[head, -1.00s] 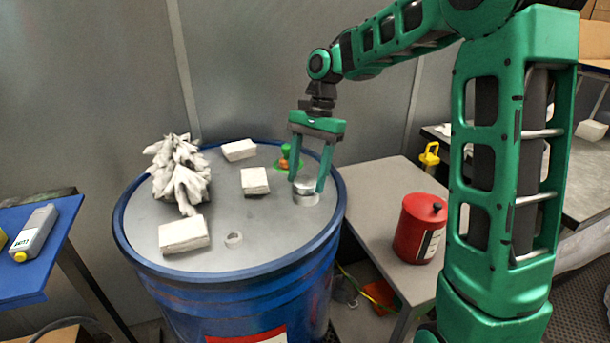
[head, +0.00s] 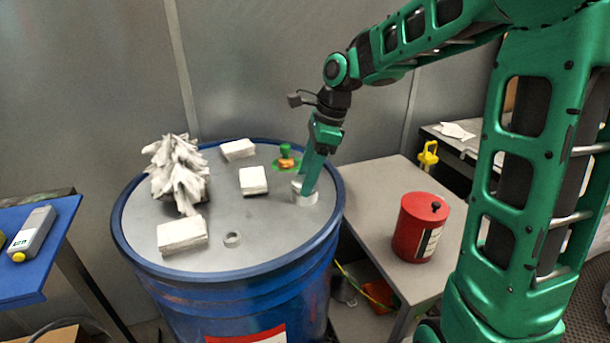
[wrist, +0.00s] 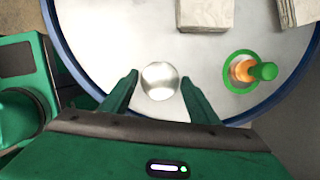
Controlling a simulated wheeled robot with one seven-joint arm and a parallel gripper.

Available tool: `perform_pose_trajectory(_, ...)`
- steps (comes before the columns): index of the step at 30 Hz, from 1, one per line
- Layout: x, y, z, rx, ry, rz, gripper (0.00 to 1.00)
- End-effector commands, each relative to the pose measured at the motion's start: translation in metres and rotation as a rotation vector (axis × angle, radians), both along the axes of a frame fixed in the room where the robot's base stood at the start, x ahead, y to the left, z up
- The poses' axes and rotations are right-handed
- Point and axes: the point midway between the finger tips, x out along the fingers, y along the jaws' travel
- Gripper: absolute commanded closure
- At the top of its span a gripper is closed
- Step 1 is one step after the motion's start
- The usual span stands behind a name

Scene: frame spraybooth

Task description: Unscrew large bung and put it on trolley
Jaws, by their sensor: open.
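The large bung is a round silvery cap near the right edge of the blue drum's grey lid (head: 190,250). In the wrist view the bung (wrist: 160,80) sits between my two fingers, with a gap on each side. In the head view my gripper (head: 305,190) points down at the bung (head: 305,197) and partly hides it. My gripper is open, and its fingers (wrist: 160,92) straddle the bung without visibly closing on it. The trolley (head: 385,180) is a grey two-level table right of the drum; its top has bare room.
On the lid are white blocks (head: 253,181), a heap of white rags (head: 178,175), a small ring (head: 232,239) and a green-and-orange fitting (head: 286,158). A blue table (head: 40,255) is at left.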

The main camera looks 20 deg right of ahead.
Motion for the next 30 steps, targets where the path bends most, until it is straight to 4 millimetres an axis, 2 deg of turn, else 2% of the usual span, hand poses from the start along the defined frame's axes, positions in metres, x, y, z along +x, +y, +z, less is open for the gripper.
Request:
perform_pose_trajectory(8,-0.0014,0.0012,0.0001,0.0,-0.001,-0.17,0.45)
perform_pose_trajectory(15,-0.0026,0.0022,0.0001,-0.001,-0.001,-0.445,0.45)
perform_pose_trajectory(23,-0.0032,0.0027,0.0,-0.001,-0.002,-0.584,0.45)
perform_pose_trajectory(30,-0.0042,0.0044,-0.0001,-0.001,-0.001,-0.85,0.45)
